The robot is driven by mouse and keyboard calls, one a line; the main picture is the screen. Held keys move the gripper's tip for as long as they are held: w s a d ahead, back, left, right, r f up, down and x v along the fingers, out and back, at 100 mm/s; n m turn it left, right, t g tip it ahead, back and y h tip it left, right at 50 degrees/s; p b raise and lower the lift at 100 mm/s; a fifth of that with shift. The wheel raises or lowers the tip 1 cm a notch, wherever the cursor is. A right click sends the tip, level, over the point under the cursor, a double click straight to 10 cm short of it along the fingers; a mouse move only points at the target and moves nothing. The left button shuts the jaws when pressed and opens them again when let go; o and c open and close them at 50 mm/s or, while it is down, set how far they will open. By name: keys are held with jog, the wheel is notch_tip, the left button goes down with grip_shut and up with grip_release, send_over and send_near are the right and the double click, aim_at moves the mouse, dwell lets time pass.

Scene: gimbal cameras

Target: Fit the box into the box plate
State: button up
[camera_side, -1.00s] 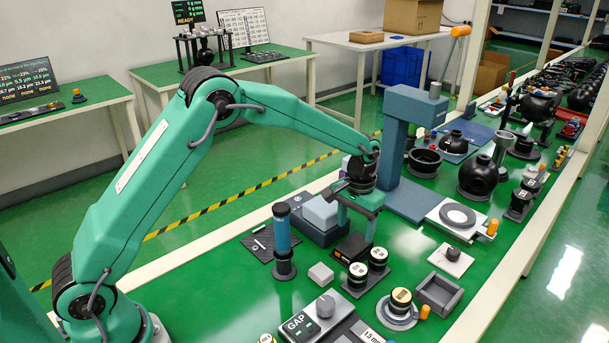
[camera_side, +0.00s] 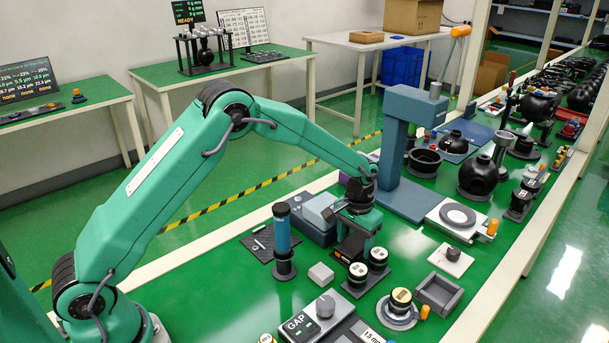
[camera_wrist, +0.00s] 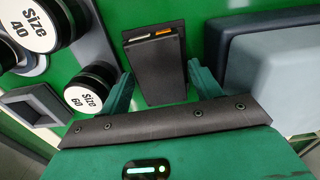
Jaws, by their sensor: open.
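A small black box (camera_wrist: 155,65) with orange and white marks at its far end stands upright on the green bench. In the side view the box (camera_side: 343,258) is mostly hidden behind my gripper. My gripper (camera_side: 354,242) is open, pointing down over the box. In the wrist view its fingers (camera_wrist: 160,80) stand on either side of the box, with a visible gap at the right; contact on the left is unclear. A grey square tray with raised walls, apparently the box plate (camera_side: 452,305), lies empty to the right. Its frame also shows in the wrist view (camera_wrist: 45,92).
Size knobs (camera_side: 378,256) stand close to the right of my gripper. A grey block (camera_side: 320,210) is close on the left, a blue cylinder (camera_side: 281,235) farther left. A gauge block (camera_side: 312,323) and a round-topped stand (camera_side: 400,303) are in front. A blue-grey column (camera_side: 404,140) rises behind.

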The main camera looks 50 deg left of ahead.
aim_at(355, 243)
jog(key=shift+f, duration=0.25)
dwell(0.8)
jog(key=c, duration=0.8)
jog(key=shift+r, duration=0.2)
jog(key=shift+r, duration=0.5)
notch_tip(355, 243, up, 4)
jog(key=shift+f, duration=0.2)
jog(key=s+d+r, duration=0.2)
jog(key=d, duration=0.1)
jog(key=s+d+r, duration=0.2)
jog(key=s+d, duration=0.1)
jog(key=s+d+r, duration=0.2)
jog(key=d, duration=0.1)
jog(key=shift+s+r, duration=0.25)
jog(key=shift+r, duration=0.05)
